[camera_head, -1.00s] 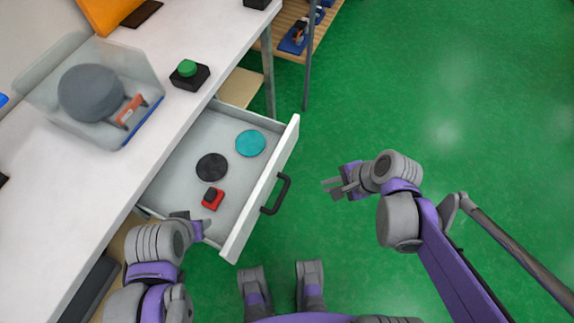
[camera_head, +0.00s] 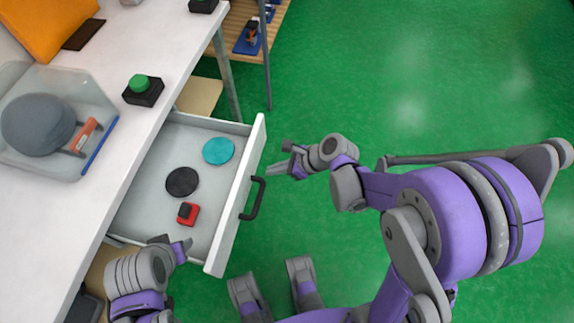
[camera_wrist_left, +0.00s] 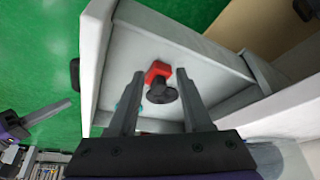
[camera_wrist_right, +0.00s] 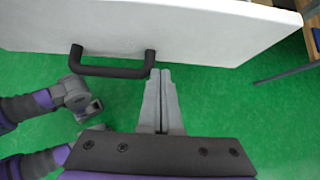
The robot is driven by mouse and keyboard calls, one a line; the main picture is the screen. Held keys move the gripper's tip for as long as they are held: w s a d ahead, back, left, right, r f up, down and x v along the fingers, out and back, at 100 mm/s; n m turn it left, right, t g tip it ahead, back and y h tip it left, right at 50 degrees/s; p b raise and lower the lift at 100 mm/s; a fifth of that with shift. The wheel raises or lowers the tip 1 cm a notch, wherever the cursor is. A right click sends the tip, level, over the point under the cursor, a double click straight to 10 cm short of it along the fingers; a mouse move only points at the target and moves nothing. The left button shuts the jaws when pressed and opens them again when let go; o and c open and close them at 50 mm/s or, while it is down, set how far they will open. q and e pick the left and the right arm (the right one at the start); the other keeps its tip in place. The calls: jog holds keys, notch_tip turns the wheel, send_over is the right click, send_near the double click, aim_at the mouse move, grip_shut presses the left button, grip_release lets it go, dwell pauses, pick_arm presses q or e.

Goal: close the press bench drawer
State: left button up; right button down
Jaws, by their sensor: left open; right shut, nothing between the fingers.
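The white press bench drawer (camera_head: 234,200) is pulled out from under the bench top, its front facing right with a dark bar handle (camera_head: 253,199). My right gripper (camera_head: 278,167) is shut and empty, just outside the drawer front near the far end of the handle. In the right wrist view the shut fingers (camera_wrist_right: 161,78) point at the drawer front, just beside one end of the handle (camera_wrist_right: 112,70). My left gripper (camera_wrist_left: 157,102) is open over the near end of the drawer. A red block with a dark knob (camera_wrist_left: 160,80) shows between its fingers, inside the drawer.
In the drawer lie a teal disc (camera_head: 218,151), a black disc (camera_head: 182,182) and the red block. Green floor is free to the right.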

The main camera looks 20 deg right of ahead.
aim_at(252, 169)
jog(key=shift+w+a+r, duration=0.1)
jog(key=shift+w+a, duration=0.4)
jog(key=shift+a, duration=0.3)
jog(key=shift+w+a, duration=0.5)
jog(key=shift+a, duration=0.3)
jog(key=shift+a, duration=0.1)
